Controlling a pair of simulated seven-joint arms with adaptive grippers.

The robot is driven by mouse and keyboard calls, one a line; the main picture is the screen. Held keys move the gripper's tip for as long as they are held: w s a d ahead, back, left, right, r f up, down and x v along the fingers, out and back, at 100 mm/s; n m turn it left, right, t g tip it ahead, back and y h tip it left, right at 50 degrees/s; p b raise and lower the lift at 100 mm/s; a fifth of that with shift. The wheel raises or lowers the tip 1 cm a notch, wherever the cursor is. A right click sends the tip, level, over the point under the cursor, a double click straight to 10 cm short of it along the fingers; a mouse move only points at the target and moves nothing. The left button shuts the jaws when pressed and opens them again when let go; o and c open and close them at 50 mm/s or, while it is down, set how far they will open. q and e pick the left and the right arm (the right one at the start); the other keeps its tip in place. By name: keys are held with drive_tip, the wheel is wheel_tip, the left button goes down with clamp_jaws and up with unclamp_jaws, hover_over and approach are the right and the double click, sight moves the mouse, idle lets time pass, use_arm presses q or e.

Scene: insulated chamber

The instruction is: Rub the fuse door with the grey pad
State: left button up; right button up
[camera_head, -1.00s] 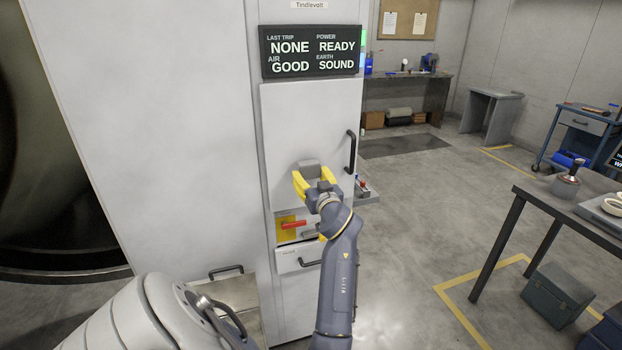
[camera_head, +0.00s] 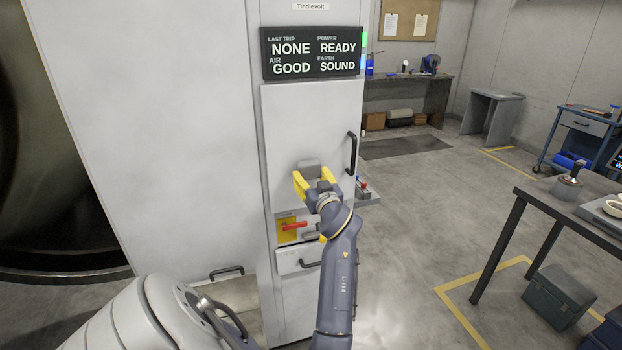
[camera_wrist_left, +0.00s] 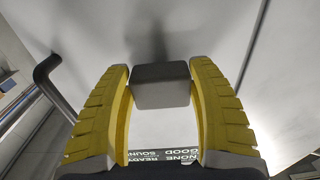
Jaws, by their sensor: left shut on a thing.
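The fuse door (camera_head: 300,120) is a pale grey panel with a black upright handle (camera_head: 351,153) at its right edge; it looks closed. My left gripper (camera_head: 314,178) has yellow fingers and is shut on the grey pad (camera_head: 308,165), in front of the lower middle of the door. In the left wrist view the pad (camera_wrist_left: 161,86) sits between both fingers, its far face toward the door (camera_wrist_left: 215,40). A dark shadow lies on the door just beyond the pad. I cannot tell whether pad and door touch. My right gripper is not in view.
A black status panel (camera_head: 311,51) is above the door. Below it are a red switch handle (camera_head: 294,226) on a yellow plate and a drawer front with a black handle (camera_head: 310,264).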

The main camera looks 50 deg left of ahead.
use_arm(q)
drive_tip(key=shift+w+a, duration=0.25)
drive_tip(key=shift+a, duration=0.35)
drive_tip(key=shift+w, duration=0.1)
drive_tip(key=shift+w+d, duration=0.45)
drive_tip(key=shift+w, duration=0.4)
drive_tip(key=shift+w+d, duration=0.4)
drive_tip(key=shift+w, duration=0.45)
drive_tip(key=shift+a, duration=0.15)
drive_tip(key=shift+s+a, duration=0.3)
drive_tip(key=shift+s, duration=0.3)
drive_tip(key=shift+s+a, duration=0.3)
drive_tip(key=shift+s, duration=0.35)
drive_tip(key=shift+s+a, duration=0.3)
drive_tip(key=shift+s, duration=0.3)
